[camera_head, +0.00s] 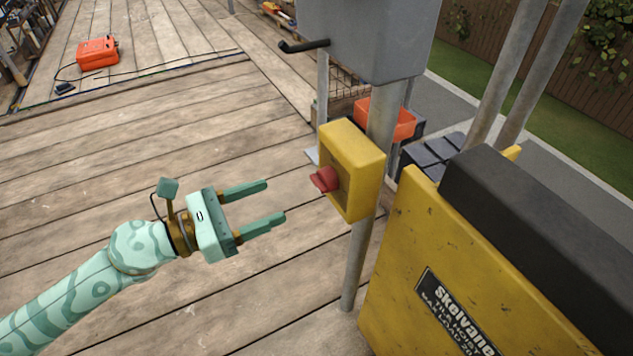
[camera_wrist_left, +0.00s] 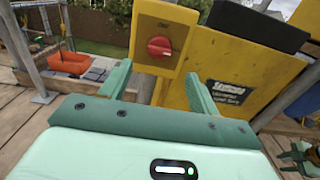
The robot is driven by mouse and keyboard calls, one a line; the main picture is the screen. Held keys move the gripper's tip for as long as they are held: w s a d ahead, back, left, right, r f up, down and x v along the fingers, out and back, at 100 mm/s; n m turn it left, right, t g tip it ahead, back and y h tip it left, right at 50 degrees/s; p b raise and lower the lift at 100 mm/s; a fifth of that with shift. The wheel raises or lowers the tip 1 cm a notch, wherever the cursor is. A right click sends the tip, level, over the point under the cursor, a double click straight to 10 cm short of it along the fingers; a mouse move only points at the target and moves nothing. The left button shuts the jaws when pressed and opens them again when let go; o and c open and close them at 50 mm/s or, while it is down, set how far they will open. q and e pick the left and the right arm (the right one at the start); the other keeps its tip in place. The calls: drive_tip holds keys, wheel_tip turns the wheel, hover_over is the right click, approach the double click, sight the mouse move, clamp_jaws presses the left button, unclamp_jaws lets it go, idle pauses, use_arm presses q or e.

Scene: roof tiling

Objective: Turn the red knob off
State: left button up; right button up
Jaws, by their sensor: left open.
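The red knob (camera_head: 325,179) sits on the face of a yellow switch box (camera_head: 357,165) fixed to a grey metal pole. In the left wrist view the red knob (camera_wrist_left: 159,47) is seen face-on, on the yellow box (camera_wrist_left: 178,18), between and beyond my fingers. My left gripper (camera_head: 276,201) is open and empty, its fingers pointing at the knob with a gap between them. The same gripper (camera_wrist_left: 158,82) shows at the bottom of the left wrist view. My right gripper is not in view in the head camera.
A yellow machine (camera_head: 408,260) with a black top stands right of the pole. A grey box (camera_head: 372,35) with a black handle is above the switch box. An orange case (camera_head: 98,52) lies on the planks far left. The planks around my left arm are clear.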

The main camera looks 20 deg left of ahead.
sight(315, 183)
use_arm(q)
drive_tip(key=x, duration=0.2)
drive_tip(key=p+x, duration=0.1)
drive_tip(key=x, duration=0.3)
drive_tip(key=shift+w+r+p, duration=0.1)
drive_tip(key=shift+r+p, duration=0.25)
drive_tip(key=shift+r, duration=0.05)
drive_tip(key=x, duration=0.3)
drive_tip(key=shift+w+d+f+p, duration=0.15)
drive_tip(key=shift+w+f+p, duration=0.1)
drive_tip(key=shift+p, duration=0.1)
drive_tip(key=shift+w+d+f, duration=0.15)
drive_tip(key=shift+w+d, duration=0.05)
drive_tip(key=shift+d, duration=0.05)
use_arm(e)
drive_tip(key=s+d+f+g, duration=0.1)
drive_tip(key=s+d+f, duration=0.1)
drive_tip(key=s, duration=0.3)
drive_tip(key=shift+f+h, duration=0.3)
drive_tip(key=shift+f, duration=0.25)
use_arm(q)
drive_tip(key=c, duration=1)
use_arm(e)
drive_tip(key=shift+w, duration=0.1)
